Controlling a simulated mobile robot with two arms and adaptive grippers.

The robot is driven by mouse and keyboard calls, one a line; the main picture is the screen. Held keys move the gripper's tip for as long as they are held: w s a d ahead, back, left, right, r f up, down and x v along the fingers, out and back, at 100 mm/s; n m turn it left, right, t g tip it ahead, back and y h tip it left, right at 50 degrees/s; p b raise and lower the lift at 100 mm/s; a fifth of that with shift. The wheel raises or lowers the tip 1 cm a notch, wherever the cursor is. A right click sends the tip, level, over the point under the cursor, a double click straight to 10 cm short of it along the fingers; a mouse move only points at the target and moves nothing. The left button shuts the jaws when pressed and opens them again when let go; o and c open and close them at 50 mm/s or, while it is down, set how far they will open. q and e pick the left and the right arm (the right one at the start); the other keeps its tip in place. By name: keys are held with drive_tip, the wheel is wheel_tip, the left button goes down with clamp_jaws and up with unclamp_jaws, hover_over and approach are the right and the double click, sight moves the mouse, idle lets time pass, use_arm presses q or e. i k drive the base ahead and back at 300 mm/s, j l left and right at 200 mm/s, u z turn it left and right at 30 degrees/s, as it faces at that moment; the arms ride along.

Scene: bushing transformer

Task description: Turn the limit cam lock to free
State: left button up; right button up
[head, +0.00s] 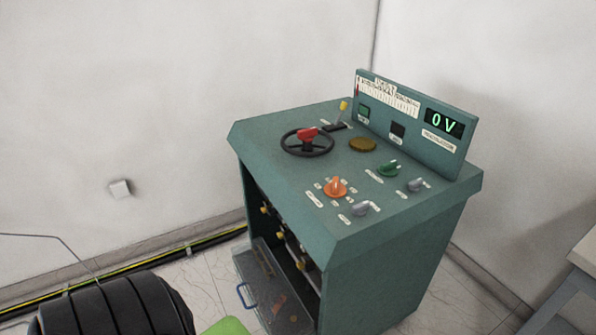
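The teal transformer console (285,210) stands against the wall, its sloped top facing me. On the top are a black handwheel (284,149) with a red piece (307,132) at its hub and a yellow-tipped lever (343,107). An orange knob (335,187), a green knob (389,168) and two grey knobs (360,209) (416,184) sit to the right and nearer. The labels are too small to read, so I cannot tell which control is the limit cam lock. Neither gripper is in view.
The raised panel's display (443,122) reads 0 V. The console's open front shows yellow-capped parts (265,210) and a lowered flap with a blue handle (244,296). A yellow-black cable (120,273) runs along the wall. A grey bench edge (584,258) is at right.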

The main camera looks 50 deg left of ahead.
sight(359, 210)
drive_tip(key=u, duration=1.2)
